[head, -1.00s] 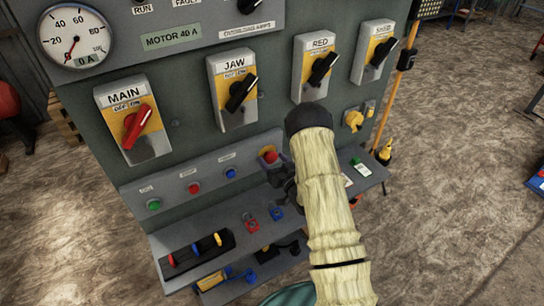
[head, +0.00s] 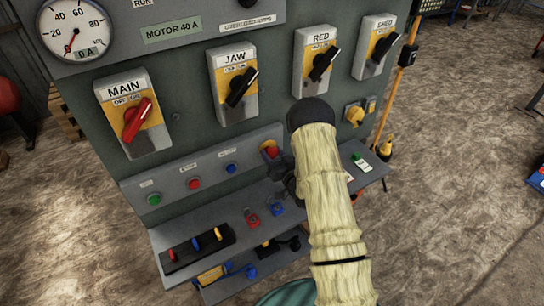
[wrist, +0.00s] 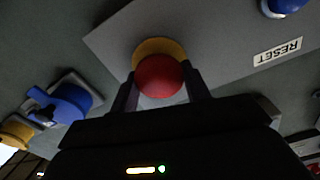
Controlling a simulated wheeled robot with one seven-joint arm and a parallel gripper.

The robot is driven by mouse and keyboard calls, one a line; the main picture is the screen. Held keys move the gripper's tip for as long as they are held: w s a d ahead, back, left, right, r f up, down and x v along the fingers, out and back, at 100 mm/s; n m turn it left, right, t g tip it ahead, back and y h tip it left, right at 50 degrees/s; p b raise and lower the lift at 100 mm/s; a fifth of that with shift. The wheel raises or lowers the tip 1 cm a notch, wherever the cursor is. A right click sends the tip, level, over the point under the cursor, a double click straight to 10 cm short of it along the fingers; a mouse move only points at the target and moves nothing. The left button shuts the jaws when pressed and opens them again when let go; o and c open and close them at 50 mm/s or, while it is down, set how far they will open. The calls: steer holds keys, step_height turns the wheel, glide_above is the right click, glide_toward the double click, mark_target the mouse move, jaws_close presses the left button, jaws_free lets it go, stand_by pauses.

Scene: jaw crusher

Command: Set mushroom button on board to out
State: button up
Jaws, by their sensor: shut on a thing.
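The red mushroom button (head: 271,151) sits on a yellow base at the right end of the sloped button strip on the board (head: 185,112). In the wrist view the red mushroom button (wrist: 160,76) lies between the two fingers of my gripper (wrist: 162,88), with its yellow collar behind it. My gripper is shut on the button's head from both sides. In the head view my gripper (head: 284,172) is mostly hidden behind my arm. How far the button stands out from its collar is hard to tell.
Green (head: 154,199), red (head: 194,183) and blue (head: 231,168) buttons line the strip to the left. Rotary switches, including MAIN (head: 135,120), are above. A shelf (head: 215,235) below holds padlocks and coloured-handled items. A blue fitting (wrist: 68,102) is left in the wrist view.

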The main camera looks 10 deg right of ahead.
steer(key=shift+s+d+f, duration=0.1)
steer(key=shift+s+d, duration=0.15)
steer(key=shift+s, duration=0.35)
steer(key=o, duration=1.4)
steer(key=shift+a, duration=0.1)
steer(key=shift+s+d, duration=0.2)
steer(key=shift+d, duration=0.05)
steer(key=b+v, duration=0.4)
steer(key=v, duration=1.2)
steer(key=shift+s+a+b, duration=0.1)
steer(key=shift+s+b, duration=0.3)
steer(key=shift+s, duration=0.05)
